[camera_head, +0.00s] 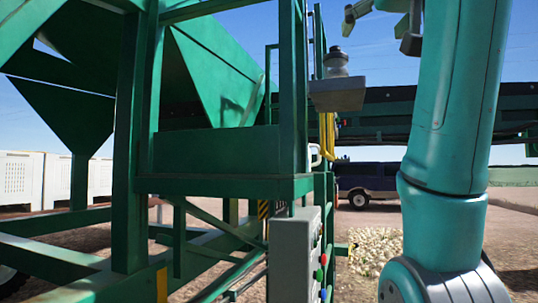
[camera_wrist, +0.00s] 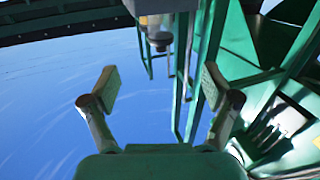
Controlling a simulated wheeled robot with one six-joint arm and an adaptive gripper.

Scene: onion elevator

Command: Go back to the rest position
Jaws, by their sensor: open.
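My gripper (camera_head: 380,28) is at the top of the head view, raised against the sky. My teal arm fills the right side of the head view. A greenish-grey jar-like object (camera_head: 336,63) stands on a small grey shelf (camera_head: 337,95) on the green machine, below and left of the gripper. The same object (camera_wrist: 159,40) shows beyond the fingers in the wrist view, apart from them.
The green steel frame (camera_head: 225,187) of the machine fills the left and middle. A grey control box (camera_head: 291,257) with coloured buttons stands low in front. A dark conveyor (camera_head: 385,112) runs behind. A dark van (camera_head: 368,182), pale onions (camera_head: 373,250) and white crates (camera_head: 20,177) are farther off.

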